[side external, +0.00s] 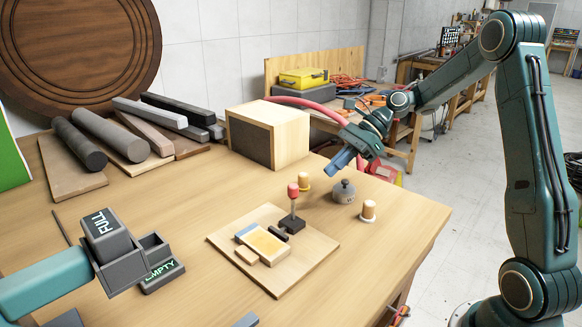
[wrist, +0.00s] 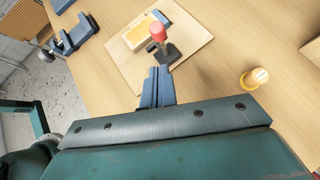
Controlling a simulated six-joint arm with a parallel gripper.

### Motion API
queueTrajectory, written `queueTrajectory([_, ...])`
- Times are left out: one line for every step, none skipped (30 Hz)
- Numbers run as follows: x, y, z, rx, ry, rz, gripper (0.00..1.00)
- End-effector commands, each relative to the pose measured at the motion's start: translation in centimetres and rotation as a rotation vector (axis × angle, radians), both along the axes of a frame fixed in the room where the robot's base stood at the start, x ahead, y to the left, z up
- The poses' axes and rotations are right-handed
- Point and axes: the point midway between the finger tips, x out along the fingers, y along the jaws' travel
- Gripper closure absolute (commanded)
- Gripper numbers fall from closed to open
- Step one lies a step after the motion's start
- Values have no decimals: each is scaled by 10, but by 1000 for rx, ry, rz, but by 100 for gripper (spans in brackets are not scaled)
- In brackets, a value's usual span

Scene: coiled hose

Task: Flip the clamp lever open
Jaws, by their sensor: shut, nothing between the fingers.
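The clamp lever (side external: 293,191) has a red knob on a thin post and stands nearly upright from a black base (side external: 292,224). The base sits on a light wooden board (side external: 315,258), beside a yellow block with a wooden rim (side external: 264,242). The lever also shows in the wrist view (wrist: 157,33), just beyond my fingertips. My gripper (side external: 332,171) is shut and empty, above the table behind and to the right of the lever. Its blue fingers lie together in the wrist view (wrist: 157,72) and appear apart from the lever.
Two wooden pegs (side external: 368,210) (side external: 304,182) and a grey round knobbed weight (side external: 344,191) stand near the board. A wooden box (side external: 290,132) is behind. A pink hose (side external: 320,108) arches behind my gripper.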

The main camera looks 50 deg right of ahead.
Motion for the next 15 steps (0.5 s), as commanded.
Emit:
queueTrajectory([-2,-7,7,-3,-4,-3,100])
queueTrajectory([-4,-10,11,-3,-2,-2,100])
queueTrajectory([-7,-14,16,-4,-3,-3,100])
queueTrajectory([-8,-17,20,-3,-2,-2,100])
queueTrajectory([-9,-20,23,-4,-3,-3,100])
queueTrajectory([-11,-23,28,-3,-3,-3,100])
queueTrajectory([-13,-25,31,-3,-1,-3,100])
queueTrajectory([-14,-27,33,-4,-1,-2,100])
queueTrajectory([-15,-30,37,-3,-1,-2,100])
queueTrajectory([-16,-32,39,-2,0,-3,100])
queueTrajectory([-17,-33,41,-1,-2,-2,100])
queueTrajectory([-18,-35,43,-2,-1,-2,100])
queueTrajectory([-19,-36,45,-2,1,-2,100])
queueTrajectory([-20,-37,46,-2,0,-1,100])
queueTrajectory([-20,-38,47,-1,0,0,100])
